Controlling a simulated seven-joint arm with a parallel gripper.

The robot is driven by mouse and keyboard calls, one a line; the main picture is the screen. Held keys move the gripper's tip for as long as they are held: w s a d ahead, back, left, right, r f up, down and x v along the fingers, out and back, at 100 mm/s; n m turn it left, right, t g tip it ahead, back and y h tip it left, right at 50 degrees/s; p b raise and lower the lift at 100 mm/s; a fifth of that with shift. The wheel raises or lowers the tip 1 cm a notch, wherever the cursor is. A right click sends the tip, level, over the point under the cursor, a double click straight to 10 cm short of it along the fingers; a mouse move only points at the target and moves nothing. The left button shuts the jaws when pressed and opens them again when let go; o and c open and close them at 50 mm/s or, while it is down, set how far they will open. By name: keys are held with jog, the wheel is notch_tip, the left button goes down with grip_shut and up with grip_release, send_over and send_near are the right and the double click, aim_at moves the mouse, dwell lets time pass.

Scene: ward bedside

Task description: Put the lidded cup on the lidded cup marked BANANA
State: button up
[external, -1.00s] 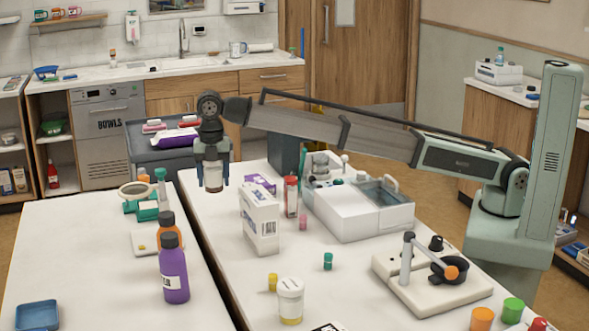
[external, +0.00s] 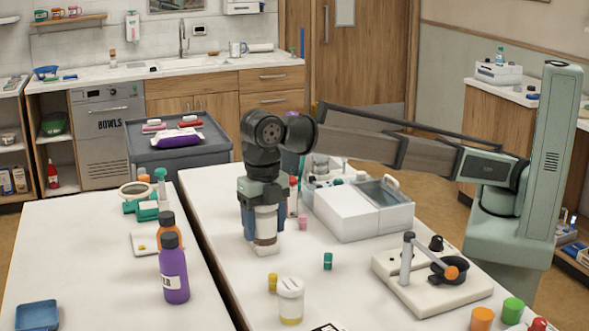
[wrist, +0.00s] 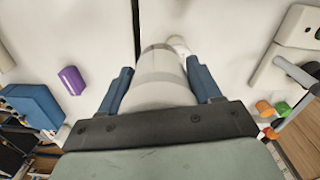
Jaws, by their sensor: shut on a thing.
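My gripper (external: 264,220) is shut on a whitish lidded cup (external: 266,228), its blue fingers on either side. The held cup looks upright, above the table. In the wrist view my gripper (wrist: 160,68) grips the cup (wrist: 165,78), which fills the middle and hides what lies under it. A second lidded cup (external: 291,302), with a white lid and a yellow band at its base, stands on the table in front and slightly right of my gripper. Its marking is too small to read. A pale part, likely this cup, peeks past the held one in the wrist view (wrist: 178,43).
A pale device (external: 430,278) is to the right. Purple (external: 174,275) and orange bottles stand left.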

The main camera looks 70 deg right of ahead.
jog(key=r+n, duration=0.1)
jog(key=n, duration=0.1)
send_over(291, 284)
jog(key=a, duration=0.2)
jog(key=d+n, duration=0.2)
jog(key=n, duration=0.2)
jog(key=shift+f, duration=4.75)
jog(key=o, duration=1.2)
jog(key=shift+f, duration=0.15)
notch_tip(291, 284, up, 12)
jog(key=shift+r, duration=0.15)
